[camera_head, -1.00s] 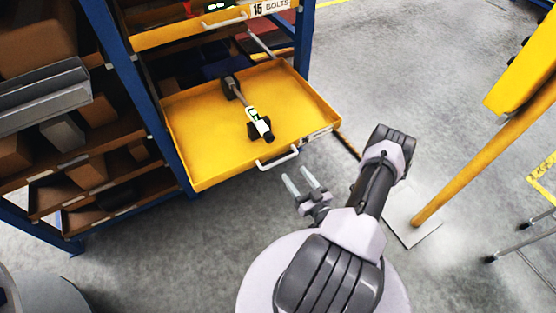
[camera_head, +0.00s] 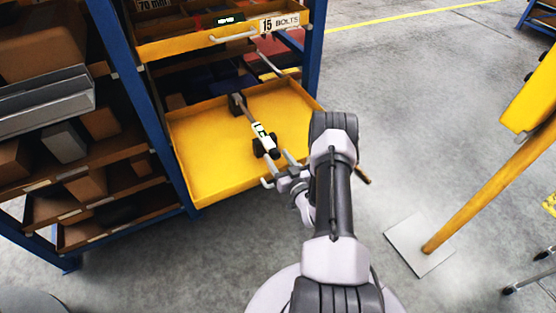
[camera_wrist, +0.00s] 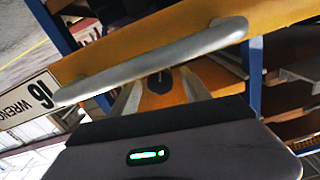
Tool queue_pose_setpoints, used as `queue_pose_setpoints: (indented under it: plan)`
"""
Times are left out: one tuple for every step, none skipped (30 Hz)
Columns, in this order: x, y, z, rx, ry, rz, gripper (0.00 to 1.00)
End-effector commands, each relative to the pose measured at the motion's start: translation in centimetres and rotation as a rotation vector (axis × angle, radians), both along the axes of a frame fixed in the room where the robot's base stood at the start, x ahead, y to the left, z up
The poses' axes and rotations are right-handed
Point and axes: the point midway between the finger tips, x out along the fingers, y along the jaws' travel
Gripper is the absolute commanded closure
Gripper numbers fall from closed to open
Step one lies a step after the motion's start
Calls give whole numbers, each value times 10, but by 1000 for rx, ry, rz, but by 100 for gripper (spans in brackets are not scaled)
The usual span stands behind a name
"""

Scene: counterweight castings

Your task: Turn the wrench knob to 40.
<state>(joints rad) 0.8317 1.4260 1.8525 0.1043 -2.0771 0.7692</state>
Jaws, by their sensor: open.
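The wrench (camera_head: 255,125) lies in the pulled-out yellow drawer (camera_head: 208,160). It has a dark head at the back, a white-green body, and a dark near end toward me. My gripper (camera_head: 279,168) is open at the drawer's front edge, just short of that near end, and appears empty. In the wrist view my gripper's two pale fingers (camera_wrist: 160,94) show partly, with a dark, roughly hexagonal piece (camera_wrist: 158,80), probably the knob, between them. Contact cannot be told. No setting on the wrench is readable.
The drawer's grey bar handle (camera_wrist: 160,62) and its 16 WRENCH label (camera_wrist: 30,100) cross the wrist view close by. The drawer labelled 15 BOLTS (camera_head: 280,23) is above. Blue rack posts (camera_head: 150,105) stand beside the drawer. A yellow sloping post (camera_head: 490,190) stands at right.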

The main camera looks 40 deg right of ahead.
Motion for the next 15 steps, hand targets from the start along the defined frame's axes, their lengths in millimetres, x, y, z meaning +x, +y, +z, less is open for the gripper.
queue_pose_setpoints:
  plan:
    - [0,0,0,0,0,0,45]
    - [0,0,0,0,0,0,45]
    - [0,0,0,0,0,0,45]
    - [0,0,0,0,0,0,46]
    - [0,0,0,0,0,0,52]
    - [0,0,0,0,0,0,60]
    - [0,0,0,0,0,0,66]
    - [0,0,0,0,0,0,72]
    - [0,0,0,0,0,0,80]
    - [-1,0,0,0,0,0,86]
    - [-1,0,0,0,0,0,92]
    - [-1,0,0,0,0,0,100]
    - [-1,0,0,0,1,0,100]
    - [-1,0,0,-1,1,0,100]
    - [-1,0,0,-9,3,0,100]
